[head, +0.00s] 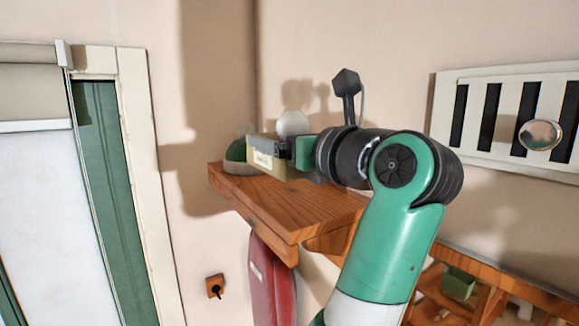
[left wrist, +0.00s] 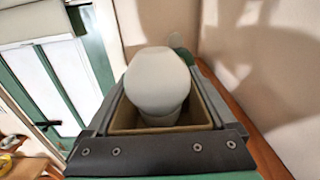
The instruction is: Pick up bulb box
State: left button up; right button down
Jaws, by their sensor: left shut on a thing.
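The bulb box (head: 262,157) is a small open beige box with a printed label, at the back of the wooden shelf in the head view. A round white bulb (head: 292,123) stands up out of it. In the left wrist view the box (left wrist: 122,118) lies between the dark fingers, with the bulb (left wrist: 157,80) filling its opening. My left gripper (head: 284,148) is shut on the box. Whether the box touches the shelf is hard to tell, as the gripper hides part of its base. My right gripper is in neither view.
The wooden shelf (head: 285,205) has clear room at its front. A dark green rounded thing in a pale bowl (head: 240,168) stands just left of the box. The wall is close behind. A slatted vent (head: 490,125) is at right, a red object (head: 270,280) below the shelf.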

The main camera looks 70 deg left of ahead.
pick_arm(q)
jog(key=s+d+r+b, duration=0.3)
jog(key=s+d+r, duration=0.3)
jog(key=s, duration=0.2)
jog(key=shift+s+d+r, duration=0.15)
jog(key=shift+s+d, duration=0.15)
